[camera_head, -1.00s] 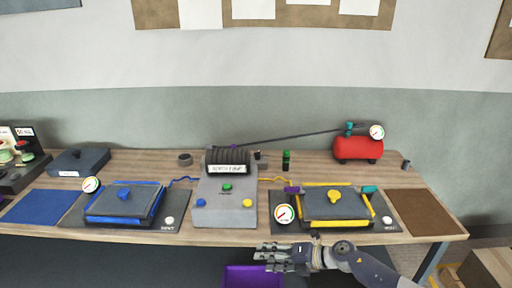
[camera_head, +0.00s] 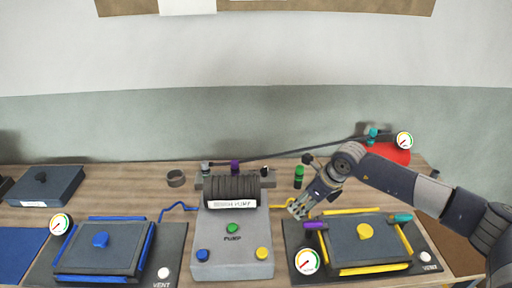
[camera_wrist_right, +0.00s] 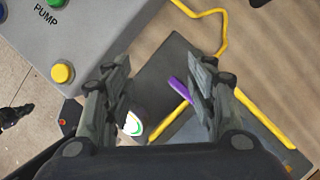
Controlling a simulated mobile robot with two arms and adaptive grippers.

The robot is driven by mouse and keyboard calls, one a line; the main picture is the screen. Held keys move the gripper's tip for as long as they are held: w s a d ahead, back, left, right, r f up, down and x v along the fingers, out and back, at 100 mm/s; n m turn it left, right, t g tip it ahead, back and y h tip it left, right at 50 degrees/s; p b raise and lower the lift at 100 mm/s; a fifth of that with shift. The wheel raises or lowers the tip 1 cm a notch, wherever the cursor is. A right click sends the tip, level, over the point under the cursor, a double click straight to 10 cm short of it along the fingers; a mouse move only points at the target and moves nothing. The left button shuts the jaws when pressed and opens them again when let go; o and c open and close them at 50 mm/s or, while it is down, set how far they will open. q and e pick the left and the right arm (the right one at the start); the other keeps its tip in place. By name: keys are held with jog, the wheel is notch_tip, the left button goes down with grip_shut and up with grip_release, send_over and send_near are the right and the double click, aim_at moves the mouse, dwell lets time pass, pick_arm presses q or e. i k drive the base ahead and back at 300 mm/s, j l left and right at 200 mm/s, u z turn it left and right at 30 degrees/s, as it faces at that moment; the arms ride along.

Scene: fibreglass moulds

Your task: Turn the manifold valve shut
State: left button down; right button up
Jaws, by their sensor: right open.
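The grey pump box (camera_head: 232,258) stands mid-bench with a black ribbed drum on top. Which one is the valve's handle I cannot tell for sure. My right gripper (camera_head: 297,208) is open and empty, pointing down between the pump and the yellow-edged mould (camera_head: 365,243). In the right wrist view its fingers (camera_wrist_right: 160,65) are apart, with a purple clip (camera_wrist_right: 180,88) below them.
A blue-edged mould (camera_head: 102,248) lies left of the pump. A green bottle (camera_head: 299,177) stands just behind my right gripper. A red tank (camera_head: 392,154) with a gauge is at the back right, partly behind my arm. Yellow (camera_wrist_right: 222,30) and blue hoses run beside the pump.

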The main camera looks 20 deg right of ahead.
aim_at(263, 171)
jog(key=i, duration=0.9)
